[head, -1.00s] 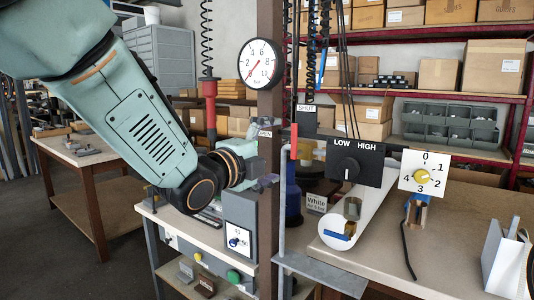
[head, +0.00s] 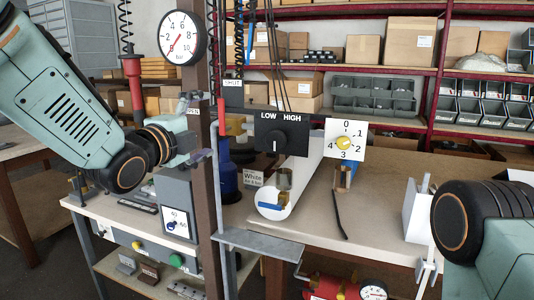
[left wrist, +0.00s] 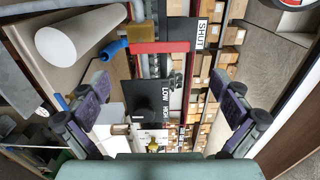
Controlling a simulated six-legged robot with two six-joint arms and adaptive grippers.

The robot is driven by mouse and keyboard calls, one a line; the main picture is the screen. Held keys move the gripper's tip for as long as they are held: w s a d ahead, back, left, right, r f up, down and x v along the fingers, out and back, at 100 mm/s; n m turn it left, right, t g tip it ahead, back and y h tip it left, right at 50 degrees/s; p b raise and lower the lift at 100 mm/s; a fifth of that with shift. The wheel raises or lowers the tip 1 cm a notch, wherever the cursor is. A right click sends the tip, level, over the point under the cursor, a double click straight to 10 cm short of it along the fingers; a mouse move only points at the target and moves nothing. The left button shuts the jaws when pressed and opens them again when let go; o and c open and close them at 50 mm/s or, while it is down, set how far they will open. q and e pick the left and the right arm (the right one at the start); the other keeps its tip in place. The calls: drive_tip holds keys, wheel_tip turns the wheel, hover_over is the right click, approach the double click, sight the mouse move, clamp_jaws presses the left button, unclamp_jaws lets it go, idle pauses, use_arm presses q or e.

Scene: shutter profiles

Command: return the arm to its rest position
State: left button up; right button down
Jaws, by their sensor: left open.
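My left gripper (head: 196,130) reaches in from the left, at the brown post below the round gauge. It also shows in the left wrist view (left wrist: 161,98), where its two dark fingers stand wide apart with nothing held between them. Between and beyond the fingers are the black LOW/HIGH panel (left wrist: 145,97) and a red bar (left wrist: 160,47) near a SHUT label. Part of my right arm (head: 470,225) stands at the right edge in the head view; its gripper is out of frame.
The gauge (head: 182,37) hangs on the brown post (head: 205,200). Right of it are the LOW/HIGH panel (head: 283,134), a white dial plate (head: 345,146) with a yellow knob, and a white tube (head: 300,172) on the bench (head: 385,200). A grey shelf plate (head: 258,247) juts forward.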

sight(224, 118)
use_arm(q)
drive_tip(key=x, duration=0.8)
drive_tip(key=shift+f, duration=0.1)
drive_tip(key=shift+s, duration=0.15)
